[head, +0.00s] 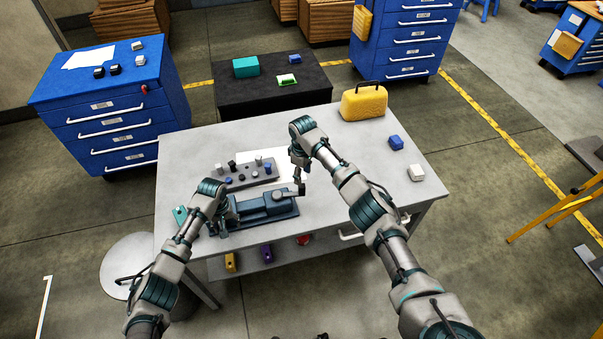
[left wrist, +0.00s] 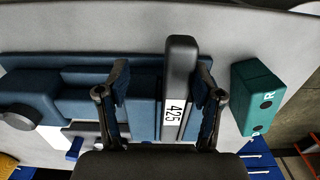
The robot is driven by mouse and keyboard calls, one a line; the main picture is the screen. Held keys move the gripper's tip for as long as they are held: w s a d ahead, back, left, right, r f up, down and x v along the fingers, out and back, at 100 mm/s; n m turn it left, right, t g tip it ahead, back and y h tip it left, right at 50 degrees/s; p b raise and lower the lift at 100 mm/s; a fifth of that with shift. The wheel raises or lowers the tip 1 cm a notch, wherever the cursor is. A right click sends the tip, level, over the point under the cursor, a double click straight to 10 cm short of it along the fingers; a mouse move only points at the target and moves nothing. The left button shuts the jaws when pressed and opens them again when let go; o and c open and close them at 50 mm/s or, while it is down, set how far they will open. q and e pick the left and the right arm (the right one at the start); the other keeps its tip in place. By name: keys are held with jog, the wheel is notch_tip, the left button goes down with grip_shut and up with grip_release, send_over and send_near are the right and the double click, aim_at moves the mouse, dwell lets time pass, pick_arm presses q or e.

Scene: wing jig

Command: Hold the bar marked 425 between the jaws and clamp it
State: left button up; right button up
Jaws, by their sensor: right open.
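The grey bar (left wrist: 181,70) marked 425 shows in the left wrist view, its white label facing the camera. It stands at the jaw end of the blue vise (head: 265,206), which also shows in the left wrist view (left wrist: 65,100). My left gripper (head: 222,208) has its fingers (left wrist: 163,90) on either side of the bar, with a visible gap on the left side, so it looks open around it. The bar's lower end and its contact with the jaws are hidden. My right gripper (head: 300,178) is open near the vise's handle (head: 290,192).
A stool (head: 135,262) stands left.

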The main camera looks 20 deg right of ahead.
pick_arm(q)
jog(key=shift+a+r, duration=0.1)
jog(key=shift+a, duration=0.1)
pick_arm(e)
jog(key=shift+a+r, duration=0.1)
jog(key=shift+a, duration=0.25)
jog(key=shift+d, duration=0.15)
pick_arm(q)
jog(key=shift+d, duration=0.1)
jog(key=shift+r, duration=0.3)
notch_tip(320, 180, up, 11)
